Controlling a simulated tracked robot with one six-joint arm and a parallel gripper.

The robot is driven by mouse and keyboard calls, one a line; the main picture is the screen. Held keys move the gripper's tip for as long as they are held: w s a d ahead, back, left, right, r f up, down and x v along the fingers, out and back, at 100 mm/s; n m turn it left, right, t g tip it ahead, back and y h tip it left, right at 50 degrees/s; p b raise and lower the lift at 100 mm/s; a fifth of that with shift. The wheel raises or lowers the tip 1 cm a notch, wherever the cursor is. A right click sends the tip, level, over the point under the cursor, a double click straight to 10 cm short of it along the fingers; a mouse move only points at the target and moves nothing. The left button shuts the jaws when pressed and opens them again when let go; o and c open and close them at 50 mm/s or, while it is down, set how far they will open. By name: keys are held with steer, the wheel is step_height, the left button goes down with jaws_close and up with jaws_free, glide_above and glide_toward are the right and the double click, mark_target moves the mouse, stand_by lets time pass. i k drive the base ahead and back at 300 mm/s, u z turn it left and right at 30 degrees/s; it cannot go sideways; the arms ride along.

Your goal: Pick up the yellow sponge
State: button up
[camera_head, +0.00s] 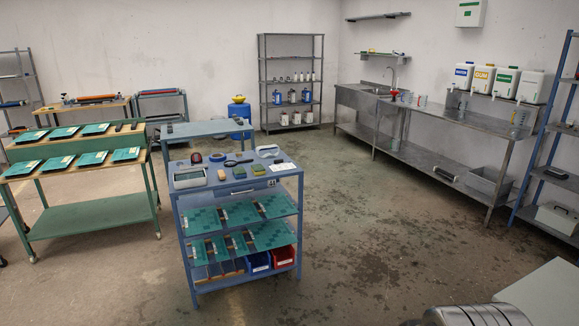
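A blue cart (211,183) stands near the middle of the view, with several small things on its top. A small yellow-green block (258,169), which looks like a sponge, lies flat on the right half of the top. A small tan block (221,175) lies further left on the same top. They are too small here to tell for sure which is the yellow sponge. My gripper is not in view. A ribbed metal part at the bottom right edge may be mine.
Around the blocks lie a grey scale-like device (189,178), a magnifier (238,162), a dark block (239,173) and a white card (282,167). A green bench (88,217) with plates stands left, a steel sink table (450,122) right. The floor between cart and sink is clear.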

mark_target(258, 169)
steer(key=z, duration=0.15)
steer(key=i, duration=2.45)
steer(key=u, duration=0.8)
steer(key=i, duration=0.65)
steer(key=u, duration=0.85)
steer(key=i, duration=0.8)
steer(key=u, duration=0.45)
